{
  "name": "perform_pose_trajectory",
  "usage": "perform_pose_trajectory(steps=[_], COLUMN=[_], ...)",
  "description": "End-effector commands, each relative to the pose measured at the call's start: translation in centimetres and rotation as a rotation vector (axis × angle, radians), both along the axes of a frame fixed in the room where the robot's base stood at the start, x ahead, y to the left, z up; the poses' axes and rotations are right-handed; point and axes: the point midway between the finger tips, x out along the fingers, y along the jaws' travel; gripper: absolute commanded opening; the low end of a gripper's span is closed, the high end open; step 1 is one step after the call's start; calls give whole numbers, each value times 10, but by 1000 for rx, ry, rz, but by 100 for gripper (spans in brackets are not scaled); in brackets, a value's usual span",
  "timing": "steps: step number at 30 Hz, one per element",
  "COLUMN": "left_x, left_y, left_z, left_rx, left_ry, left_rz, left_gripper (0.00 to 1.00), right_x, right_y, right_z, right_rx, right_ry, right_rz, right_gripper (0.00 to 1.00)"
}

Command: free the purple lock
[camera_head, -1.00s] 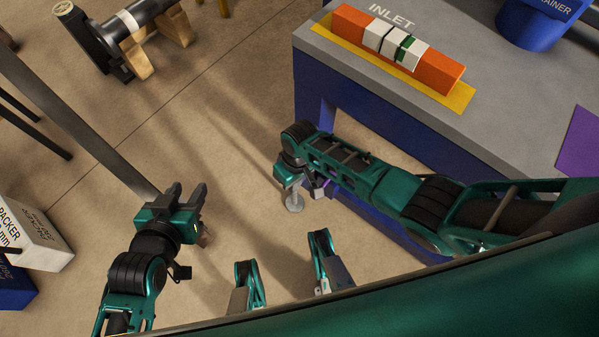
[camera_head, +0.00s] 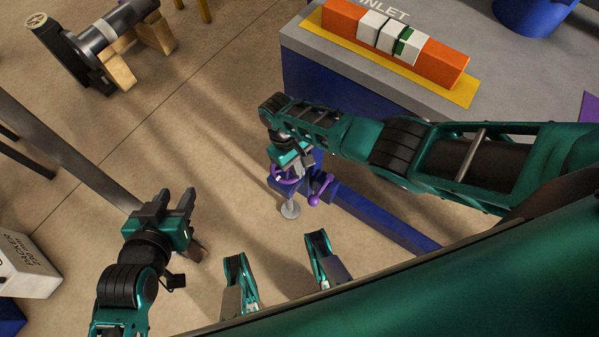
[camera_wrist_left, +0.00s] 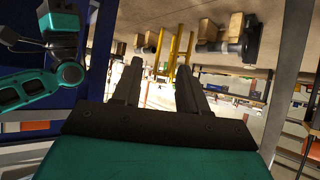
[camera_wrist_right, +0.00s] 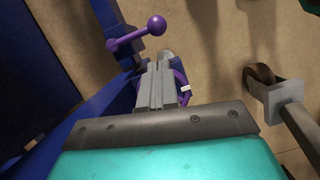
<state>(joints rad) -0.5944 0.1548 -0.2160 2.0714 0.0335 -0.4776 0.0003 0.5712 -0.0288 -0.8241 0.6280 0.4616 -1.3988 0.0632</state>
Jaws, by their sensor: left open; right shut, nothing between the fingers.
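The purple lock shows as a ball-ended purple lever (camera_head: 321,189) on a blue beam in the head view. A curved purple part (camera_head: 281,178) lies just left of it, partly covered by my right gripper (camera_head: 302,166). In the right wrist view the lever (camera_wrist_right: 134,36) is beyond the fingertips. The curved purple part (camera_wrist_right: 181,84) passes behind or beside the shut right fingers (camera_wrist_right: 161,72); contact cannot be told. My right gripper holds nothing. My left gripper (camera_head: 174,200) is open and empty, well to the left of the lock, above the floor.
The blue beam (camera_head: 385,217) runs along the floor below my right arm. A caster wheel (camera_wrist_right: 260,76) is right in the right wrist view. Floor between my arms is mostly clear.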

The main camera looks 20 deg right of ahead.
Motion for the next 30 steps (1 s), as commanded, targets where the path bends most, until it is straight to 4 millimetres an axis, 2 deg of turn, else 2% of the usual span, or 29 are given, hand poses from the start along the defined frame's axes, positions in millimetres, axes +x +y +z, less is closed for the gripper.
perform_pose_trajectory(steps=[1,6,12,21,30], left_x=[0,-1,-1,6,6], left_y=[0,0,-3,-7,-7], left_z=[-10,-30,-43,-31,-31], left_rx=[-1,0,-6,-19,-18], left_ry=[1,5,15,-5,-4], left_rz=[1,1,1,-2,-3], left_gripper=[43,43,43,43,43], right_x=[-4,-12,-20,-22,-23], right_y=[-2,-6,-10,-11,-12], right_z=[-14,-46,-72,-79,-79], right_rx=[-2,-1,-1,0,0], right_ry=[2,3,2,0,0], right_rz=[0,1,1,1,1], right_gripper=[0,0,0,0,0])
